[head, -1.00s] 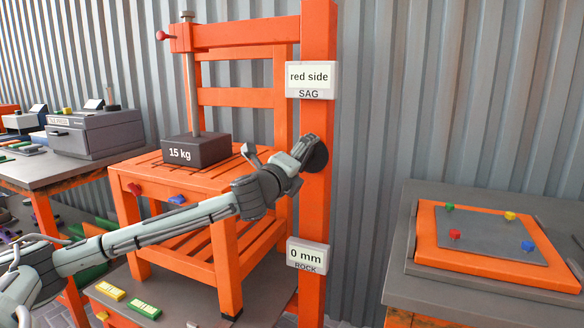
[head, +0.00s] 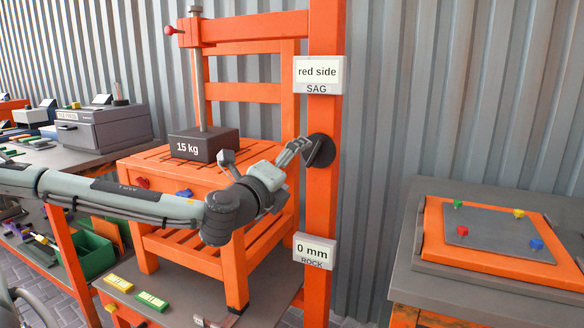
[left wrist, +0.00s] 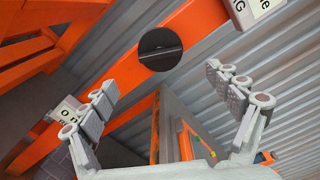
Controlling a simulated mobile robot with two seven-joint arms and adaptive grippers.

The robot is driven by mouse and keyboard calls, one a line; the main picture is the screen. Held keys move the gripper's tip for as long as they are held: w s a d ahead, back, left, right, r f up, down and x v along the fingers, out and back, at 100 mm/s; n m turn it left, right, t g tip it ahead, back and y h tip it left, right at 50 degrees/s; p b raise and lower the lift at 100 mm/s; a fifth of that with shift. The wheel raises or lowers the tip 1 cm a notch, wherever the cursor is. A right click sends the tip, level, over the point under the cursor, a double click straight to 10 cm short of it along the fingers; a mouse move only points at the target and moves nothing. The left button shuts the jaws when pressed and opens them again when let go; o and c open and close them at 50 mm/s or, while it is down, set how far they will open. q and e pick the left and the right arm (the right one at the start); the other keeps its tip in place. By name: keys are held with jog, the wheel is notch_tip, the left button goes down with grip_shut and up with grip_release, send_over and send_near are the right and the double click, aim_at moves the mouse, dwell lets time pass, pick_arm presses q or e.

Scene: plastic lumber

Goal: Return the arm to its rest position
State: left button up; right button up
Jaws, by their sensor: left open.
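My left arm comes in from the left in the head view. Its gripper (head: 296,148) is in front of the orange post, beside a round black knob (head: 321,151). In the left wrist view the gripper (left wrist: 160,78) is open, with its two fingers wide apart and nothing between them. The black knob (left wrist: 160,48) shows beyond the fingertips, apart from them. My right gripper is not in view.
The orange test stand holds a chair with a 15 kg block (head: 204,146) on its seat. Signs reading "red side" (head: 318,72) and "0 mm" (head: 315,250) are on the post (head: 322,205). A bench with an orange-framed panel (head: 490,235) stands at right.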

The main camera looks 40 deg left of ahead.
aim_at(312, 157)
pick_arm(q)
jog(key=shift+w, duration=0.1)
dwell(0.6)
jog(key=shift+x, duration=5.95)
jog(key=shift+a+f, duration=0.1)
jog(key=shift+v, duration=6.05)
jog(key=x, duration=1.2)
jog(key=shift+f+n, duration=0.15)
jog(key=shift+n, duration=0.45)
jog(key=n, duration=0.7)
jog(key=shift+f, duration=0.1)
jog(key=n, duration=0.6)
jog(key=shift+f+n, duration=0.1)
jog(key=shift+n, duration=0.3)
